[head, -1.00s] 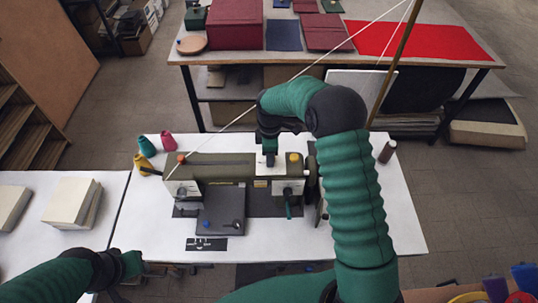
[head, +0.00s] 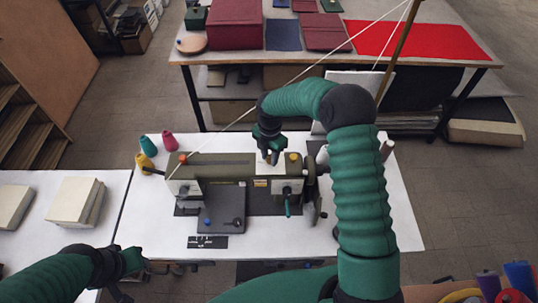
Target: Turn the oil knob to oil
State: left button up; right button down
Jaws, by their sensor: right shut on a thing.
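An olive-green sewing machine (head: 225,168) stands on the white table. On top of its right end is a pale plate (head: 260,171), with an orange knob (head: 294,157) just to the right. My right gripper (head: 270,161) reaches down over this plate. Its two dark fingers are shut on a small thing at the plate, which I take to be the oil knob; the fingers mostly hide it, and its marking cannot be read. My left gripper (head: 134,262) is low at the left, by the table's front edge, away from the machine; its fingers are unclear.
Thread cones (head: 148,145) stand behind the machine's left end. A handwheel (head: 311,200) is at its right end, close to my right arm. The white table (head: 150,215) is clear at front left. A stack of pale blocks (head: 75,200) lies on the left table.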

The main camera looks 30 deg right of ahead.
jog(key=shift+w+d+r+n, duration=0.2)
jog(key=shift+w+n, duration=0.05)
jog(key=shift+n, duration=0.25)
jog(key=c, duration=1.3)
grip_release()
jog(key=shift+o, duration=1.1)
jog(key=shift+d+f, duration=0.1)
jog(key=shift+f, duration=0.1)
jog(key=shift+s, duration=0.1)
notch_tip(320, 180, up, 17)
jog(key=b, duration=0.3)
jog(key=shift+f, duration=0.15)
